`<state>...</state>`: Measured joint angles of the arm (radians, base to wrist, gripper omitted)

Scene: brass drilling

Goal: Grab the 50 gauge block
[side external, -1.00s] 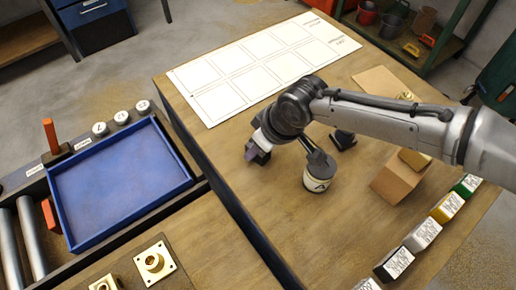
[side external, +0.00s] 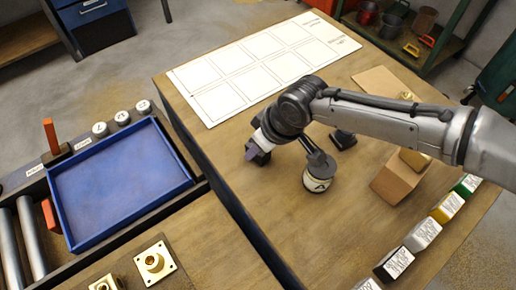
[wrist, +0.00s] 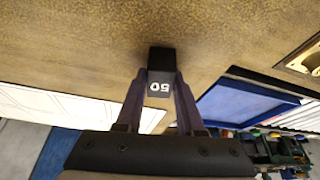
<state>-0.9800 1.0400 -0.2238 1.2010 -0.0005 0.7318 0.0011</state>
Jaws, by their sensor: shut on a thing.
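The 50 gauge block (wrist: 161,76) is a small dark block with a grey face marked "50", which appears upside down in the wrist view. My gripper (wrist: 160,92) has one purple-grey finger on each side of it and is shut on it. A dark shape at the fingertips there is partly hidden by the gripper. I cannot tell whether the block touches the bench.
A white sheet with outlined boxes (side external: 208,104) lies behind my gripper. A black block (side external: 343,139) stands to the right. A blue tray (side external: 122,184) is at left, past a gap between benches.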

